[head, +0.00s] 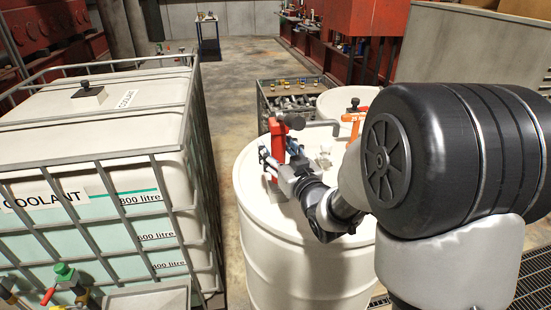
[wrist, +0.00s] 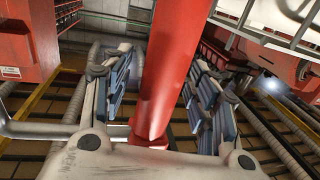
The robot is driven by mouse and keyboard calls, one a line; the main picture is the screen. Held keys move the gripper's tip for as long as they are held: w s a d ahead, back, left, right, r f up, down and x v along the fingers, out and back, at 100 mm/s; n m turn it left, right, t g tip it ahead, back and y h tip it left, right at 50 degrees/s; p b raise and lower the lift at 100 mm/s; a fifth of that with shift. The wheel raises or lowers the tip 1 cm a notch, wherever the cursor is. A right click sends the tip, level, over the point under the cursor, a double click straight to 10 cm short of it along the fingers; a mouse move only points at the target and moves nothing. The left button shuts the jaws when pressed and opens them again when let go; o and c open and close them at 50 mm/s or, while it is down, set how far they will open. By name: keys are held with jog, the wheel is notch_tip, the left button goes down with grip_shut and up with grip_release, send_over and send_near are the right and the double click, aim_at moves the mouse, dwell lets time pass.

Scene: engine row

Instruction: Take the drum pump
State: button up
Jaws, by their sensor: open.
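The drum pump (head: 277,148) is a red upright body with a dark knob on top and a grey spout bending to the right. It stands on the lid of a white drum (head: 262,212). In the wrist view the red pump column (wrist: 168,70) rises between the two fingers. My gripper (head: 276,160) is open at the pump, and its blue-grey finger pads show on both sides of the column in the wrist view (wrist: 160,98). A gap shows between the column and each pad. My wrist hides part of the drum lid.
A caged white coolant tank (head: 100,150) stands at the left. Behind the drum are a crate of parts (head: 290,95) and another white drum (head: 345,100) with an orange-handled fitting (head: 354,118).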

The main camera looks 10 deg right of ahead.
jog(key=shift+s+r, duration=0.1)
jog(key=shift+s, duration=0.3)
grip_shut()
dwell(0.7)
jog(key=shift+w+r, duration=0.15)
